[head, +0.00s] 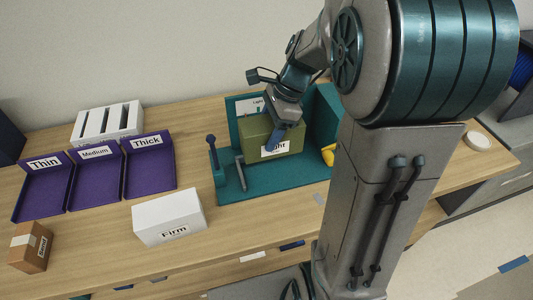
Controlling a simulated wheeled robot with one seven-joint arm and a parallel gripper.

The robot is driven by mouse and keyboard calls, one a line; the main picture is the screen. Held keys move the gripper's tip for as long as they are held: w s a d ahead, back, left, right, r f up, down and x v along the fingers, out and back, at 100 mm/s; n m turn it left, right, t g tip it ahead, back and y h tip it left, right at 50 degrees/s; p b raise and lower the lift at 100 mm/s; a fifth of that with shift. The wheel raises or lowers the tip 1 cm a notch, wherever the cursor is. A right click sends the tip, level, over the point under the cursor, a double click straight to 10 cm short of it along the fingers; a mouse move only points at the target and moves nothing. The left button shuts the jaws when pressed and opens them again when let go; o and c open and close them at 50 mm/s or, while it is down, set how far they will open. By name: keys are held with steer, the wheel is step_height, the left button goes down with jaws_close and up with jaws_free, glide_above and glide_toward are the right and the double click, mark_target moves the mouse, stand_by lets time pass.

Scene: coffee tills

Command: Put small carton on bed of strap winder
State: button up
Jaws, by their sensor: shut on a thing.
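My gripper (279,136) comes down from above and is shut on an olive-green carton (256,129), with one finger across its front. The carton's white front label is partly covered; "ght" can be read. The carton is over the teal bed (290,172) of what looks like the strap winder, in front of its back panel (234,105). I cannot tell whether its underside touches the bed. A small brown carton (30,246) with a pale band and label stands at the far left front of the table.
A white box labelled "Firm" (168,214) stands left of the bed. Purple trays labelled Thin (43,190), Medium (95,178) and Thick (148,172) stand left. A dark lever (240,172) and post (213,152) rise at the bed's left; a yellow part (328,155) is at right.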

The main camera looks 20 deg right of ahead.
step_height(320, 180, down, 8)
steer(key=shift+s+f, duration=0.1)
stand_by(0.4)
steer(key=o, duration=1.2)
steer(key=shift+f, duration=0.1)
